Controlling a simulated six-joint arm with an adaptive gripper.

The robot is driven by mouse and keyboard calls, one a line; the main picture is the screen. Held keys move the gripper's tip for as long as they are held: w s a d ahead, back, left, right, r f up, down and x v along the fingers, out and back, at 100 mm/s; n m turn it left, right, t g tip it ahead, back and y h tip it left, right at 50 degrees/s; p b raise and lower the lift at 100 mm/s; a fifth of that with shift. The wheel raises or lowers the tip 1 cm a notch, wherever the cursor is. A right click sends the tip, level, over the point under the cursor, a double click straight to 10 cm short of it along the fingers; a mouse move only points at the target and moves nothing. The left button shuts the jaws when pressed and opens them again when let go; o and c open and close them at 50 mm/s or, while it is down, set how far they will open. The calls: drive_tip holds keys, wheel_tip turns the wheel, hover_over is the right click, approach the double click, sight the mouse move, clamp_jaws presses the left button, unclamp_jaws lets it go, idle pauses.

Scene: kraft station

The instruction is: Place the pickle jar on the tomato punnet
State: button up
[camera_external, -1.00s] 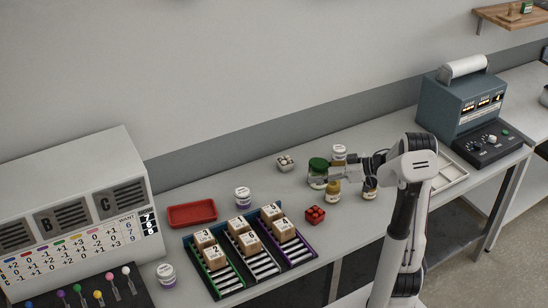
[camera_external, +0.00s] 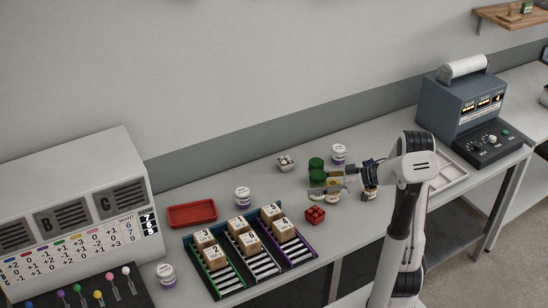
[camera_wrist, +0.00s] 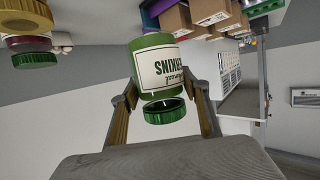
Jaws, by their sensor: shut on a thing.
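The pickle jar (camera_external: 317,176) is green with a pale label and a green lid. In the wrist view the jar (camera_wrist: 156,67) appears upside down between my two fingers, its lid (camera_wrist: 165,110) towards the palm. My gripper (camera_external: 333,188) is shut on it, coming from the right in the external view. The gripper partly covers the lower jar there, so I cannot tell whether its base touches the table. The red tomato punnet (camera_external: 315,214) sits on the table in front of the jar, below it in the picture.
A white jar with a purple band (camera_external: 338,154) stands behind my gripper. Racks of numbered boxes (camera_external: 244,240) and a red tray (camera_external: 192,214) are on the left. A pale tray (camera_external: 452,171) lies on the right.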

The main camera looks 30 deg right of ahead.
sight(316, 198)
drive_tip(key=shift+f, duration=1.55)
drive_tip(key=shift+f, duration=1.9)
drive_tip(key=o, duration=1.5)
drive_tip(key=shift+f, duration=0.15)
drive_tip(key=shift+r, duration=0.2)
drive_tip(key=shift+v, duration=6)
